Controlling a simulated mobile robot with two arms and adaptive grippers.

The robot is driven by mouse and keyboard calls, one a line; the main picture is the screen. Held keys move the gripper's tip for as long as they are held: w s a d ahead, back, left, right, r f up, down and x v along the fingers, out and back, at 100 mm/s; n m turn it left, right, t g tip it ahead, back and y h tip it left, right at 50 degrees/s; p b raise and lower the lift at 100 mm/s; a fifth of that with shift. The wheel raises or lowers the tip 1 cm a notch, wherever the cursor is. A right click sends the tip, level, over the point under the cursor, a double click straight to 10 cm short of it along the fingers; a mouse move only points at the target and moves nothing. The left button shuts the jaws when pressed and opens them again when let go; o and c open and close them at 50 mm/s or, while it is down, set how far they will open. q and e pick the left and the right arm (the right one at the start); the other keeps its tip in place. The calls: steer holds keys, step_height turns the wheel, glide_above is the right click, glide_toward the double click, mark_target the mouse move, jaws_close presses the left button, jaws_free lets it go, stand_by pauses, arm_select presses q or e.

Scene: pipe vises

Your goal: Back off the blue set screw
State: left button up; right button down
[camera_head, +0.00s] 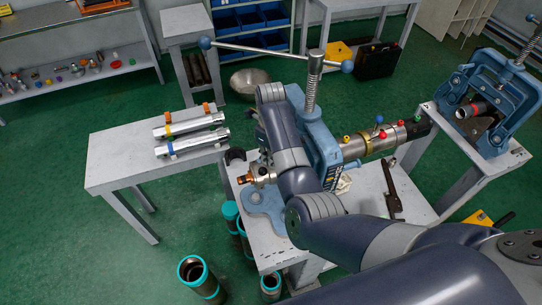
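The blue set screw (379,119) stands up with a round blue head on a grey metal pipe fitting (382,140). A yellow screw (347,139) and two red screws, one here (382,135) and one here (401,123), sit on the same fitting. The fitting is held level in a blue pipe vise (318,135). My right arm reaches in from the lower right and folds across the front of the vise. My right gripper (236,156) shows only as a small dark shape left of the vise, well apart from the blue screw; its fingers are unclear. My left gripper is out of view.
A long vise handle (270,50) crosses above the vise. A dark wrench (391,190) lies on the vise table. A second blue vise (495,95) stands at the right. A left table (110,165) bears metal bars. Teal-rimmed pipes (200,278) stand on the floor.

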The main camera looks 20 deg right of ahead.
steer(key=shift+n, duration=0.6)
